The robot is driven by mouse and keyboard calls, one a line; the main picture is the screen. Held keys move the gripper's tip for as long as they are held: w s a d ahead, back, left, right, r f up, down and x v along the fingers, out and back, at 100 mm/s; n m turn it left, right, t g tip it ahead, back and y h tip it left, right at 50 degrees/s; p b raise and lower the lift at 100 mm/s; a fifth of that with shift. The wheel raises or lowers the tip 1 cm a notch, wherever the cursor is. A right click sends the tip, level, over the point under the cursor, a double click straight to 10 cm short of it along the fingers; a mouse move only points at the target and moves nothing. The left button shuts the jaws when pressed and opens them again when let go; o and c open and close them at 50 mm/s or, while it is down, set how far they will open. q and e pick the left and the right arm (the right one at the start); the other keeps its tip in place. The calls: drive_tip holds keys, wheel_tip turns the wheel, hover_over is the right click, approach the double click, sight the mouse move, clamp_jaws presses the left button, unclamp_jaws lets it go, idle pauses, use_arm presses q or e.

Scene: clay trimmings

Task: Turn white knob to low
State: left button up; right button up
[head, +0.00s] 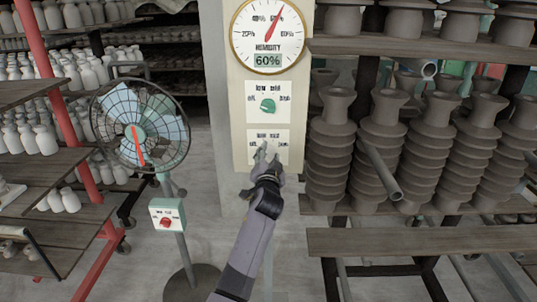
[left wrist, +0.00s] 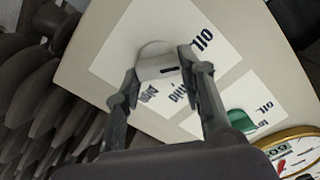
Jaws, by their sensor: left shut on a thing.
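The white knob (left wrist: 155,58) sits on a white label plate (left wrist: 120,35) on the beige panel. It has a dark slot-like mark on its side. My left gripper (left wrist: 160,66) has one finger on each side of the knob and is shut on it. In the head view my left gripper (head: 264,160) reaches up to the lower plate (head: 283,138) and mostly covers the knob. My right gripper is not in view.
Above is a green knob (head: 268,105) and a humidity dial (head: 268,36) reading 60%. A fan (head: 139,125) with a red-knob box (head: 167,215) stands left. Shelves of grey ribbed clay pieces (head: 381,150) stand close on the right, with a metal pipe (head: 380,168) sticking out.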

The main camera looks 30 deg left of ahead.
use_arm(q)
drive_tip(key=m+p, duration=0.1)
drive_tip(key=m, duration=0.2)
drive_tip(key=shift+d, duration=0.15)
drive_tip(key=shift+m+p, duration=0.4)
drive_tip(key=shift+m, duration=1)
drive_tip(key=shift+f, duration=0.15)
drive_tip(key=o, duration=1)
drive_tip(key=shift+w+d, duration=0.1)
drive_tip(key=shift+d, duration=0.05)
drive_tip(key=shift+o, duration=0.7)
drive_tip(key=v, duration=1.2)
drive_tip(key=shift+f, duration=0.1)
